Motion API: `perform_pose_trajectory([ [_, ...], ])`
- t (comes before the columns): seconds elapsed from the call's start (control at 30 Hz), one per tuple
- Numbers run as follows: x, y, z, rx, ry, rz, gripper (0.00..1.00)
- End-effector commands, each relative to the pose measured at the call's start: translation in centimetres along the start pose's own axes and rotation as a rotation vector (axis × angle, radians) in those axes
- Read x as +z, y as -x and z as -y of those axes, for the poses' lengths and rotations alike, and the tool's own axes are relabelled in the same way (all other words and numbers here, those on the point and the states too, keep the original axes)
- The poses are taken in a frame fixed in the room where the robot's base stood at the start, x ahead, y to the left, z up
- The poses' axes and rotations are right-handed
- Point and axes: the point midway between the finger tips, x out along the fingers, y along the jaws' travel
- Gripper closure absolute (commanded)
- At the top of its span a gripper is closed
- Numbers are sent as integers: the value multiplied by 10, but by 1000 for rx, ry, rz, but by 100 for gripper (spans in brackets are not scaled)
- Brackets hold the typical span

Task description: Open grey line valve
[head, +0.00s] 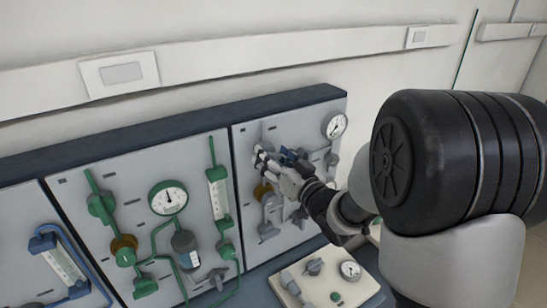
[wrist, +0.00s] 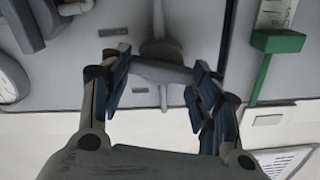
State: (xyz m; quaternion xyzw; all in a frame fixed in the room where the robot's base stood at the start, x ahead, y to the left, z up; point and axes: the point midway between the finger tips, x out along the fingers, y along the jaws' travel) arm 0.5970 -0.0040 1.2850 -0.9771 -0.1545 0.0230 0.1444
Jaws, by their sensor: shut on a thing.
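The grey line valve shows in the wrist view as a grey handle (wrist: 160,71) on a short stem, in front of the light panel. It lies crosswise between the two blue-padded fingers of my gripper (wrist: 158,82), which is shut on it. In the head view my gripper (head: 272,163) reaches the upper part of the right-hand panel with grey lines (head: 268,210). There the valve handle is mostly hidden behind the fingers.
A round gauge (head: 335,125) sits at the panel's upper right, close to my gripper. The green-line panel (head: 140,160) is on the left, with a blue-line panel (head: 35,270) beyond it. A low control box (head: 325,285) stands below my arm.

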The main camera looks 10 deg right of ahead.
Motion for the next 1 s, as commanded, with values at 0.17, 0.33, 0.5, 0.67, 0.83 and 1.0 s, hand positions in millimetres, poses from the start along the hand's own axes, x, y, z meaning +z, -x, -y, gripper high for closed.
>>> perform_pose_trajectory([
  [0.17, -1, 0, -1, -1, -167, -1, 67],
  [0.33, -2, 0, -1, -2, -328, -2, 67],
  [0.5, -1, 0, -2, -2, -489, -2, 67],
  [0.67, -1, 0, -3, -2, -642, -1, 67],
  [0.83, 0, 0, -3, -3, -803, -1, 67],
  [1.0, 0, 0, -4, -3, -955, -1, 67],
])
